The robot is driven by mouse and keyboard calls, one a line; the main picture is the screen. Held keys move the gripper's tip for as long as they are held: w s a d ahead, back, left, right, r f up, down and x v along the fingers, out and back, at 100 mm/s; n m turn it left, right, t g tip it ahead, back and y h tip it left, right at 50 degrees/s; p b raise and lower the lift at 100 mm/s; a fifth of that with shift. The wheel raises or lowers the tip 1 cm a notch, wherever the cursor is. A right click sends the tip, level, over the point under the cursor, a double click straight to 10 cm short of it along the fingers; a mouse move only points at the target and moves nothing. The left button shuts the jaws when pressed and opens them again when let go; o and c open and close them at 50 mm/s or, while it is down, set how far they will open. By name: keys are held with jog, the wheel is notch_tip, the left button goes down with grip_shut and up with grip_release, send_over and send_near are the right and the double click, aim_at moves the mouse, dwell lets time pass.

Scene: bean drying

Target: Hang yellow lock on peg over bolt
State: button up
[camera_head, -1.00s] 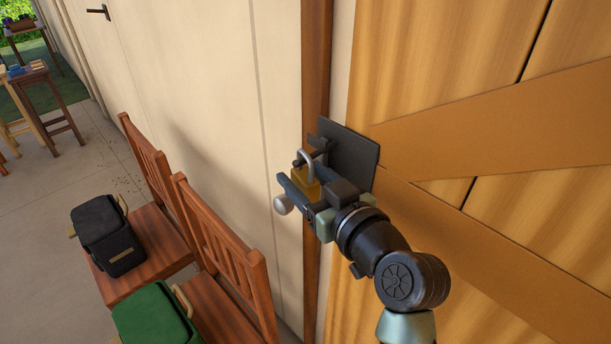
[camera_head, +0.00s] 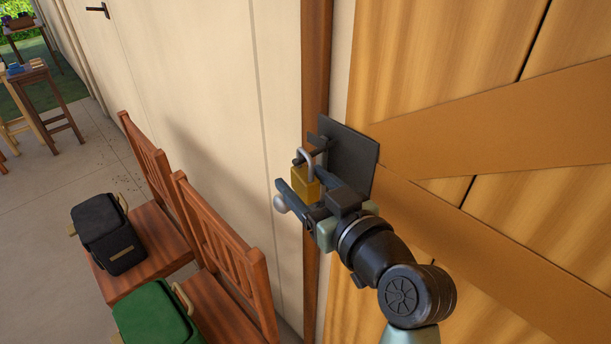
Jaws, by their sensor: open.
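The yellow padlock (camera_head: 304,184) has a grey shackle and hangs upright at the dark peg (camera_head: 318,147), which sticks out to the left by the door edge. The shackle appears to be around the peg. A dark plate (camera_head: 353,158) is fixed on the wooden door behind it. My gripper (camera_head: 306,192) is open, with one finger on each side of the lock's lower body; whether either finger touches it I cannot tell. The bolt is not clearly visible; a grey round knob (camera_head: 281,203) shows at the left, partly behind the finger.
The wooden door (camera_head: 450,100) with diagonal braces fills the right. A brown door post (camera_head: 315,60) and a pale wall (camera_head: 220,90) stand left of it. Two wooden chairs (camera_head: 225,240) hold a black bag (camera_head: 104,233) and a green bag (camera_head: 152,318).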

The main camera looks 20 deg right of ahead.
jog(key=shift+s+a+r, duration=0.1)
jog(key=shift+s+a, duration=0.2)
jog(key=shift+s, duration=0.4)
jog(key=shift+s+a+r, duration=0.1)
jog(key=shift+s+a, duration=0.15)
jog(key=shift+s, duration=0.5)
jog(key=shift+s+a+r, duration=0.1)
jog(key=shift+s+a, duration=0.2)
jog(key=shift+s, duration=0.4)
jog(key=shift+s+f, duration=0.1)
